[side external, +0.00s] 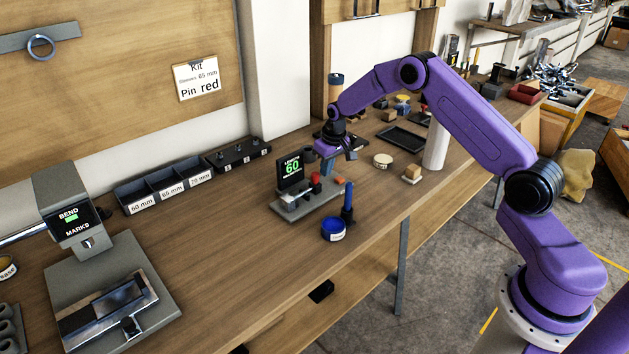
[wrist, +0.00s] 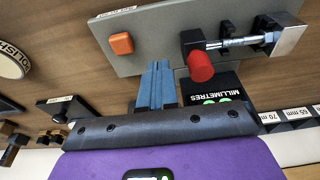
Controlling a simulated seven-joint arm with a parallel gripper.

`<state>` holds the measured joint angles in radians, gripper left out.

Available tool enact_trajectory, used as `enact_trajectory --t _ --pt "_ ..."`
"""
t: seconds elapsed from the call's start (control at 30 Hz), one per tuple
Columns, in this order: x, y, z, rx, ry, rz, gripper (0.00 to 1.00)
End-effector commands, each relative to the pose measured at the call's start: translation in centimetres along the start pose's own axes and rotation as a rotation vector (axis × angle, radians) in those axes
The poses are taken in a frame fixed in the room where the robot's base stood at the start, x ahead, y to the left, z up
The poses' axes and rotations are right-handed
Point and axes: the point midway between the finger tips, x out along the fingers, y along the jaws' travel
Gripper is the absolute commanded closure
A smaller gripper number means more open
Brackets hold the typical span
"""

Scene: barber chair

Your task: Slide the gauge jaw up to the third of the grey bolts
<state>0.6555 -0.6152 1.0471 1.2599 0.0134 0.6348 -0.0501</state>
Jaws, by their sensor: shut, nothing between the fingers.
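The length gauge is a grey plate (side external: 297,205) with a black display (side external: 291,172) reading 60 in the side view. The wrist view shows the plate (wrist: 160,22) too. Its dark jaw (wrist: 191,43) carries a red knob (wrist: 200,67). A silver bolt-like rod (wrist: 232,43) lies between the jaw and a silver end block (wrist: 288,38); whether the jaw touches it is unclear. My gripper (wrist: 157,72) has its blue fingers together and empty, over the plate edge, left of the red knob in the wrist view and apart from it. An orange button (wrist: 121,43) is beyond the fingertips.
Bins (side external: 165,186) labelled 60, 65 and 70 mm stand along the wall, beside a black rack (side external: 240,154). A blue tub (side external: 333,230) and a blue upright (side external: 347,203) are near the front edge.

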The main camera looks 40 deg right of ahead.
Motion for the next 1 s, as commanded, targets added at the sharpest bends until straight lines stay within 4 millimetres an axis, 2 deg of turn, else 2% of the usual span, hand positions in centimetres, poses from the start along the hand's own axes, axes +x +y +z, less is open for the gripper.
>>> enact_trajectory --t 1.0 --pt "0.0 -2.3 0.0 -0.001 0.0 0.0 1.0"
